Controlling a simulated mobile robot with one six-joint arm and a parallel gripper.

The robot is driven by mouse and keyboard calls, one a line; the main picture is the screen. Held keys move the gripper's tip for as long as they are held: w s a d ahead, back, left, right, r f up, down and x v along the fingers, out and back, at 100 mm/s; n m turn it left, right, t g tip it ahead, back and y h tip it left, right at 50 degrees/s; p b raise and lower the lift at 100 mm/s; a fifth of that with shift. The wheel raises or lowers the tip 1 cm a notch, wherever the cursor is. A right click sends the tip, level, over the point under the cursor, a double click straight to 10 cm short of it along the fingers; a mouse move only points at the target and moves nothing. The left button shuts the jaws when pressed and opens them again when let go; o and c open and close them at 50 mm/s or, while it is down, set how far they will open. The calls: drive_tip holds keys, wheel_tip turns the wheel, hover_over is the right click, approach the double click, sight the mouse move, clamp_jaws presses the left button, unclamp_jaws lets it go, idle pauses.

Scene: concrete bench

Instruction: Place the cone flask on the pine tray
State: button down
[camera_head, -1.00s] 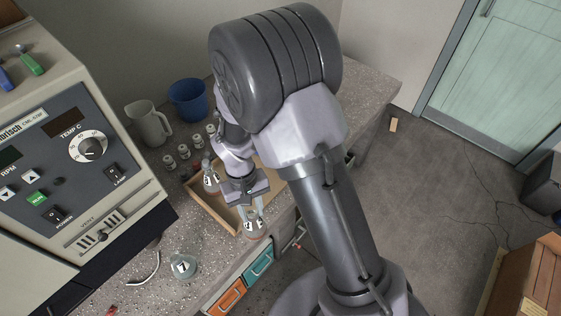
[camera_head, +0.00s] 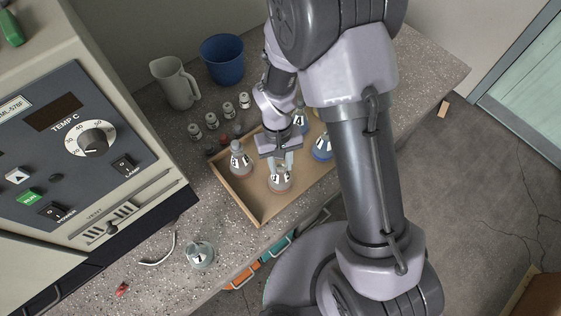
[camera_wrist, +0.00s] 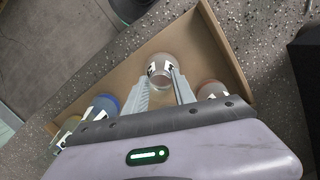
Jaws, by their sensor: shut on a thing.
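My gripper (camera_head: 282,162) is shut on a cone flask (camera_head: 280,180) with a white label and a reddish band low down. The held flask is upright over the floor of the pine tray (camera_head: 260,213); I cannot tell whether its base touches it. In the wrist view the flask (camera_wrist: 161,72) is between my gripper's fingers (camera_wrist: 163,90), inside the tray's walls (camera_wrist: 222,42). Other flasks are in the tray: a reddish one (camera_head: 240,160) at left, a blue one (camera_head: 322,148) at right, and one (camera_head: 300,122) behind, partly hidden by my arm.
A clear labelled flask (camera_head: 200,258) stands alone on the bench (camera_head: 215,215). Several small jars (camera_head: 212,121), a pitcher (camera_head: 176,84) and a blue bucket (camera_head: 222,60) stand behind the tray. A control-panel machine (camera_head: 80,150) rises at left. A curved handle-like piece (camera_head: 160,252) lies in front.

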drive_tip(key=c, duration=1)
unclamp_jaws()
drive_tip(key=shift+f, duration=0.15)
drive_tip(key=shift+c, duration=0.2)
wheel_tip(320, 180, up, 21)
drive_tip(key=w+d+m+t+p, duration=0.1)
drive_tip(key=w+m+t+p, duration=0.1)
drive_tip(key=p, duration=0.3)
drive_tip(key=s+d+r+m+t+y, duration=0.1)
drive_tip(key=s+d+r+m+t, duration=0.1)
drive_tip(key=s+r, duration=0.4)
drive_tip(key=s+d+r+m+t+y, duration=0.1)
drive_tip(key=s+d+r+m+t, duration=0.1)
drive_tip(key=s+r, duration=0.4)
wheel_tip(320, 180, up, 3)
drive_tip(key=shift+s+d+f+m+t, duration=0.15)
drive_tip(key=shift+s+d+m+t, duration=0.2)
drive_tip(key=shift+d+t, duration=0.4)
drive_tip(key=shift+a+f, duration=0.1)
